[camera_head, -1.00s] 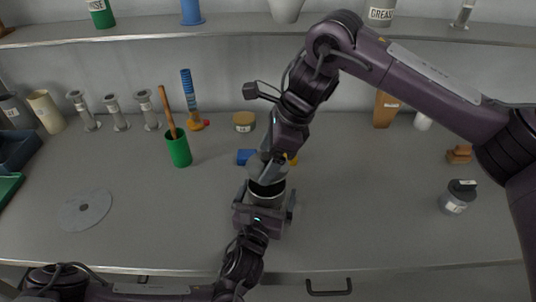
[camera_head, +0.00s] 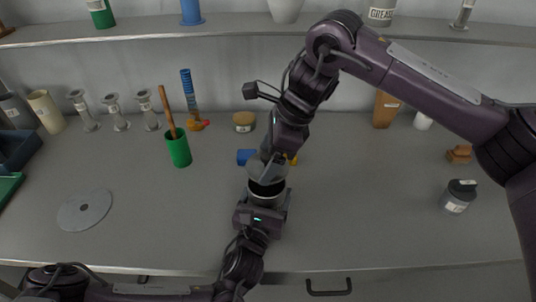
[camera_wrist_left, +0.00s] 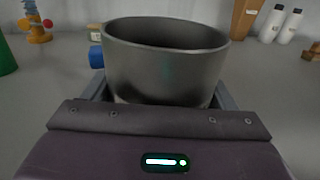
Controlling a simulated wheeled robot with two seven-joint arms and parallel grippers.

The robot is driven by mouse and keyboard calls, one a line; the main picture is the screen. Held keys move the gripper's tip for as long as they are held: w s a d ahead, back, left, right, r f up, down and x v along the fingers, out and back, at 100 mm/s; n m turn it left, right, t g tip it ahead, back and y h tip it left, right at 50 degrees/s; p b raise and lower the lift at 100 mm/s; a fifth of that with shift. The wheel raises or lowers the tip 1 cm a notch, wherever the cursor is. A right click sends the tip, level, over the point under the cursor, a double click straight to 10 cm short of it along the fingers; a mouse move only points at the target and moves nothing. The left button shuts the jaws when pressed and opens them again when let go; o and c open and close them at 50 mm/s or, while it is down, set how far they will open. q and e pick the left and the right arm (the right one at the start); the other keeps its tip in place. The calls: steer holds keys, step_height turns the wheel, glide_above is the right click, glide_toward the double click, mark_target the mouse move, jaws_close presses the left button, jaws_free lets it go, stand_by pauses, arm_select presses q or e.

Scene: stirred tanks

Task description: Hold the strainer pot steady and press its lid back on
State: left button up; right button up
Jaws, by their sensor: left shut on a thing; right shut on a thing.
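The strainer pot (camera_head: 266,196) is a grey metal cylinder with an open top, standing upright near the table's front middle. My left gripper (camera_head: 265,204) is shut on its sides from the front. In the left wrist view the pot (camera_wrist_left: 165,65) sits between the gripper's fingers (camera_wrist_left: 160,100), its rim bare.
A green cup (camera_head: 179,150) with a wooden stick stands left, a lidded grey jar (camera_head: 457,197) right. A flat grey disc (camera_head: 84,210) lies front left.

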steer(key=shift+r+n+g, duration=0.4)
steer(key=shift+r+n, duration=0.4)
steer(key=shift+n, duration=0.3)
steer(key=shift+r+n, duration=0.1)
steer(key=shift+n, duration=0.3)
steer(key=shift+f, duration=3.05)
steer(key=shift+f, duration=0.15)
steer(key=o, duration=0.9)
